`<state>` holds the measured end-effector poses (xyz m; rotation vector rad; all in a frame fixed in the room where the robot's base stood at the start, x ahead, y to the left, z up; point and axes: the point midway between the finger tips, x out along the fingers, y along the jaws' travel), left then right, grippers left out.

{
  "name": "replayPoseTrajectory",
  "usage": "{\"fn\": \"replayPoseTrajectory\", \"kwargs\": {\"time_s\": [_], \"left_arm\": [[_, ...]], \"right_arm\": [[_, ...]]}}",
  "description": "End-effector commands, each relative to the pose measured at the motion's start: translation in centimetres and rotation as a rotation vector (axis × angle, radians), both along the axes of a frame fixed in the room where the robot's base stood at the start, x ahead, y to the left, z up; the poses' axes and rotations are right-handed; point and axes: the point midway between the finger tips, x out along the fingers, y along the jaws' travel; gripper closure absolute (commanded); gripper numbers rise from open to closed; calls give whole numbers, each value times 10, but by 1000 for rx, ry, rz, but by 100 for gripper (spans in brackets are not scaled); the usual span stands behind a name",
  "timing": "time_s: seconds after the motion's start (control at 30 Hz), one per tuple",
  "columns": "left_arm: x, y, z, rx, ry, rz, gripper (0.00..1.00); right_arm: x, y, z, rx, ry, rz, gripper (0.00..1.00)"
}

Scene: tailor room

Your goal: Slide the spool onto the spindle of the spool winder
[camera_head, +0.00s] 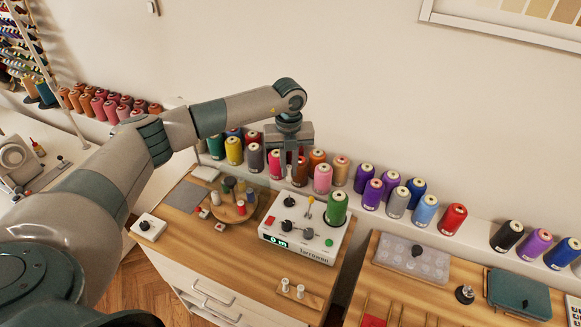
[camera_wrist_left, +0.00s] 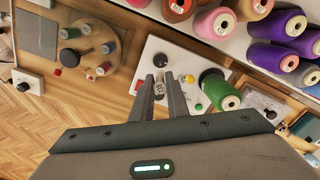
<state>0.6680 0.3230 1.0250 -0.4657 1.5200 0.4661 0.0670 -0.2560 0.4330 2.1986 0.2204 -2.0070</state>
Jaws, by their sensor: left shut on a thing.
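The spool winder (camera_head: 303,247) is a white box with knobs, a lit display and a green thread cone (camera_head: 337,207) at its right end. It also shows in the wrist view (camera_wrist_left: 149,110). I cannot clearly tell its spindle from the small posts on its top. My left gripper (camera_head: 290,174) points down above the back of the winder. In the wrist view its fingers (camera_wrist_left: 161,82) are close together around a small pale thing, likely the spool (camera_wrist_left: 158,91), mostly hidden by the fingers. The head view does not show it clearly. My right gripper is in neither view.
A round wooden holder (camera_head: 228,216) with small spools stands left of the winder. Two white spools (camera_head: 300,291) stand on a small wooden board in front. Thread cones (camera_head: 322,179) line the shelf behind. A second table with a clear box (camera_head: 400,262) is at the right.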

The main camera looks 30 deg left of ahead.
Motion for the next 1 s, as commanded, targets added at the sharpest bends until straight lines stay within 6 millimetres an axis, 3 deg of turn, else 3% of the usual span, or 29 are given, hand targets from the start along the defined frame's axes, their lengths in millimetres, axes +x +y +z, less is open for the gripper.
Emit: {"fn": "replayPoseTrajectory", "kwargs": {"time_s": [0.37,1.0], "left_arm": [[0,0,-5,-1,1,-2,100],[0,-1,-31,-1,1,-2,100]], "right_arm": [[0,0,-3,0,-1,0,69],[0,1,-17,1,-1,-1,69]]}}
